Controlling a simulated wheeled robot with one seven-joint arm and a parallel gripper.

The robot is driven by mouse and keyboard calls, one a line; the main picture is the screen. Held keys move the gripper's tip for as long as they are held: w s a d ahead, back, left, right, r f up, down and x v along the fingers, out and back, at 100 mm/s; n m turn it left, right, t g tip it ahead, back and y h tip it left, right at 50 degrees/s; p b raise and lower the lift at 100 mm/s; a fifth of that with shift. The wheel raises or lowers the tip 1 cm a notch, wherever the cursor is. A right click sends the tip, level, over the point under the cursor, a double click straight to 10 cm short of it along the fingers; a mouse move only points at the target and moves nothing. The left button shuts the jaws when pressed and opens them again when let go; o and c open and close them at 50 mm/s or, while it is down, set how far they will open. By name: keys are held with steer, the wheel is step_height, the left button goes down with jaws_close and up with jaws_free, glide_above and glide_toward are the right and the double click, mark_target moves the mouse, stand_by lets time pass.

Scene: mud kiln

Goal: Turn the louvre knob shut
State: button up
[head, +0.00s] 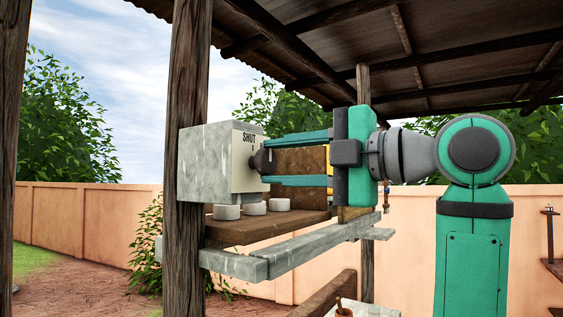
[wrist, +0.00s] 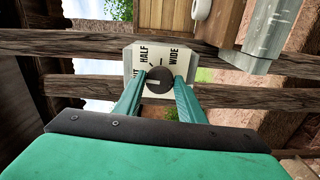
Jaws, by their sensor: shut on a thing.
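The louvre knob (head: 258,161) is dark and round. It sits on the pale front plate of a grey box (head: 205,165) in the head view. My gripper (head: 265,162) is shut on the knob, one teal finger above and one below. In the wrist view the knob (wrist: 159,80) is between the fingertips. A pale mark on the knob points left in that view, towards a label ending in "UT" that is partly hidden. HALF and WIDE are printed further round the plate.
The box is beside a wooden post (head: 187,80). White round pieces (head: 254,208) are below it on a brown board, above grey planks (head: 300,250). A wooden block (head: 298,163) stands close behind my fingers. A corrugated roof hangs above.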

steer(key=shift+n, duration=0.5)
steer(key=o, duration=1)
steer(key=shift+o, duration=0.2)
steer(key=v, duration=1.1)
steer(key=shift+a, duration=0.1)
